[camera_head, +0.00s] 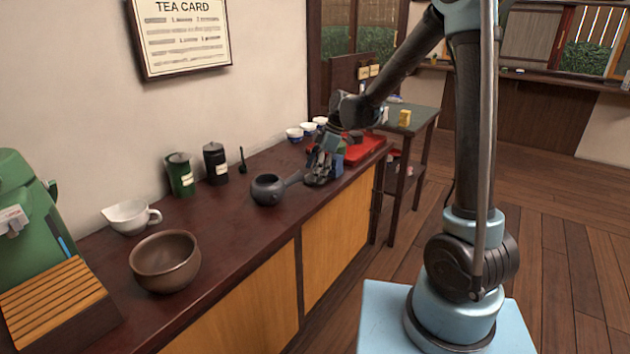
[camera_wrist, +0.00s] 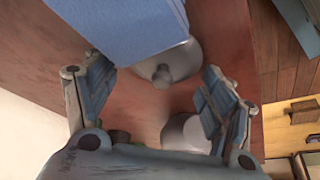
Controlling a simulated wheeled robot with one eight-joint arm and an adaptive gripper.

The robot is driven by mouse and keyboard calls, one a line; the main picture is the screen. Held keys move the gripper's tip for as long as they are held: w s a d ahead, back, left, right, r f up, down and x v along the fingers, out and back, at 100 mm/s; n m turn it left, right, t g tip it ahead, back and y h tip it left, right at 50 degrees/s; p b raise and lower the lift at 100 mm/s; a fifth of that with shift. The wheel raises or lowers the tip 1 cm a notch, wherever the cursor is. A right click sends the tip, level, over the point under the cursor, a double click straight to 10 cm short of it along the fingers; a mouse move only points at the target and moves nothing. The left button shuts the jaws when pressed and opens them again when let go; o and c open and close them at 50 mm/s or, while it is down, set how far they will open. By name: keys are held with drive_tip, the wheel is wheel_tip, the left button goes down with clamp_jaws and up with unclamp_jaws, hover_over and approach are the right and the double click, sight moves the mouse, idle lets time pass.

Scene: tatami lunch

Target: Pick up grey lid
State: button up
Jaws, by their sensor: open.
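A grey round lid with a small knob (camera_wrist: 176,62) shows in the wrist view, partly covered by a blue box (camera_wrist: 120,28). My gripper (camera_wrist: 152,66) is open, with one finger on each side of the knob and a gap to both. A second pale grey rounded thing (camera_wrist: 182,132) lies lower between the fingers, partly hidden by the right finger; I cannot tell what it is. In the head view my gripper (camera_head: 318,174) is low over the counter, just right of the dark grey side-handled pot (camera_head: 266,192).
The dark red counter (camera_head: 225,225) also holds a brown bowl (camera_head: 165,262), a white pouring cup (camera_head: 128,218), a green canister (camera_head: 181,176) and a black canister (camera_head: 215,164). A red tray (camera_head: 362,151) and small cups (camera_head: 294,134) stand behind my gripper. The counter's front edge is close.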

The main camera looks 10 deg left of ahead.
drive_tip(key=shift+f, duration=0.2)
drive_tip(key=shift+s, duration=0.1)
drive_tip(key=c, duration=1.1)
drive_tip(key=shift+o, duration=0.2)
drive_tip(key=shift+r, duration=0.1)
